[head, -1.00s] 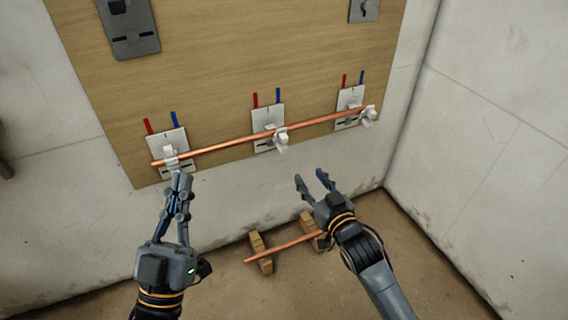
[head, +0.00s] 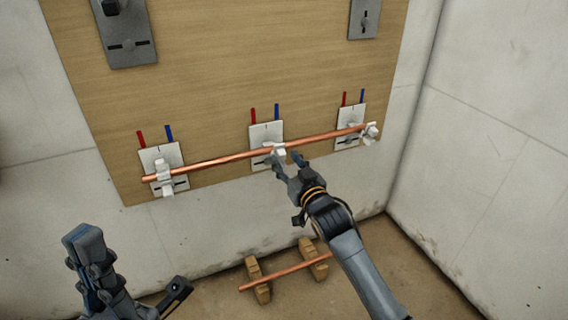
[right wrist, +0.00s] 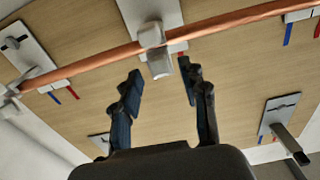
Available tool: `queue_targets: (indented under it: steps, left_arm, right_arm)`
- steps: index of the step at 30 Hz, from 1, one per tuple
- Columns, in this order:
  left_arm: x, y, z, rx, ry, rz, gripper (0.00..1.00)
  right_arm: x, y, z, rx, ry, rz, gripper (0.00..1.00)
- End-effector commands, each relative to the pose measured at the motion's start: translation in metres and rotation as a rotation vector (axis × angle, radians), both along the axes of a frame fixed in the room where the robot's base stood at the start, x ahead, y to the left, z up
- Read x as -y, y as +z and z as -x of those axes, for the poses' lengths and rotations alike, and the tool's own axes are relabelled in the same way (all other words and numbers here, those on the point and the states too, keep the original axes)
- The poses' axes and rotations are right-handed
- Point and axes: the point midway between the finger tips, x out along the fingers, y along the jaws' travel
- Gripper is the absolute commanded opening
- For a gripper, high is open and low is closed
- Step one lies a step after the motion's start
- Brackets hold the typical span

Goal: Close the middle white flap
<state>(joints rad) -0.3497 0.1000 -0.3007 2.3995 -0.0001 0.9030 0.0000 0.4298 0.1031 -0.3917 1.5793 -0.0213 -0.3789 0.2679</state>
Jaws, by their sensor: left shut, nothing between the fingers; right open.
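The middle white flap (head: 279,150) is on the middle white plate (head: 265,131), where the copper pipe (head: 222,159) crosses it. My right gripper (head: 286,157) is open just below it, one finger on each side. In the right wrist view, the flap (right wrist: 158,63) shows as a pale block at the pipe, between and slightly beyond the open fingertips (right wrist: 160,76). I cannot tell whether a finger touches it. Its exact angle is partly hidden in the head view. My left gripper (head: 85,250) is shut and empty at lower left, away from the board.
The left white flap (head: 163,172) and right white flap (head: 370,132) are on their own plates along the pipe. Grey plates (head: 126,32) are higher on the wooden board (head: 215,70). A second copper pipe (head: 285,277) rests on wooden blocks on the floor.

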Motion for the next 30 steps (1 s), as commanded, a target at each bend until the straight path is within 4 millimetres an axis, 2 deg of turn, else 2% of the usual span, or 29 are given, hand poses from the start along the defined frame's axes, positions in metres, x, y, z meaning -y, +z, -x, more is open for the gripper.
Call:
queue_targets:
  steps: [6,15,17,22,30]
  left_arm:
    - [0.000,-0.009,0.000,-0.002,0.000,-0.001,0.00]
    - [0.000,-0.008,0.000,-0.003,0.000,-0.001,0.00]
    - [0.000,-0.008,0.000,-0.003,0.000,-0.001,0.00]
    - [0.000,-0.009,-0.001,-0.003,0.000,-0.001,0.00]
    - [0.000,-0.007,-0.001,-0.004,0.000,-0.001,0.00]
  right_arm:
    - [-0.006,-0.001,-0.018,0.000,0.000,0.000,0.43]
    - [-0.007,0.000,-0.020,0.000,0.000,0.000,0.43]
    - [-0.007,0.000,-0.020,0.000,0.000,0.000,0.33]
    - [-0.006,0.000,-0.020,0.000,0.000,0.000,0.00]
    - [-0.006,0.000,-0.020,-0.003,0.000,0.001,0.00]
